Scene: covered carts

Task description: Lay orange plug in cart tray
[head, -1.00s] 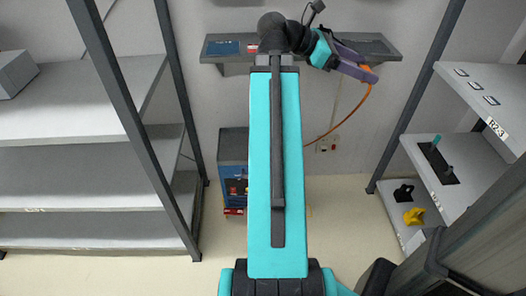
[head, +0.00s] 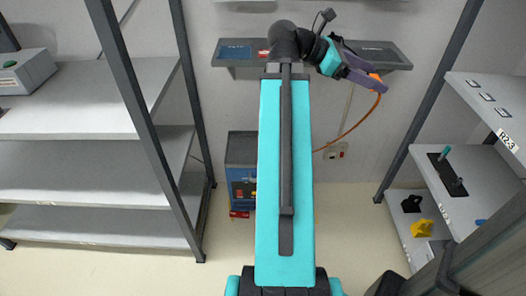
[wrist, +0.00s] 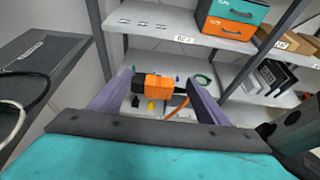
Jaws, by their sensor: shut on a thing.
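My gripper (head: 367,81) is at the upper right in the head view, high in front of the wall. Its purple fingers are shut on the orange plug (wrist: 159,81), which spans between the fingertips in the wrist view. Only a bit of the plug (head: 376,77) shows in the head view.
A wall shelf (head: 235,56) runs behind my gripper. Grey racks stand at the left (head: 85,142) and right (head: 465,205); the right one holds a yellow item (head: 422,228) and a black one. Pale floor is free between the racks.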

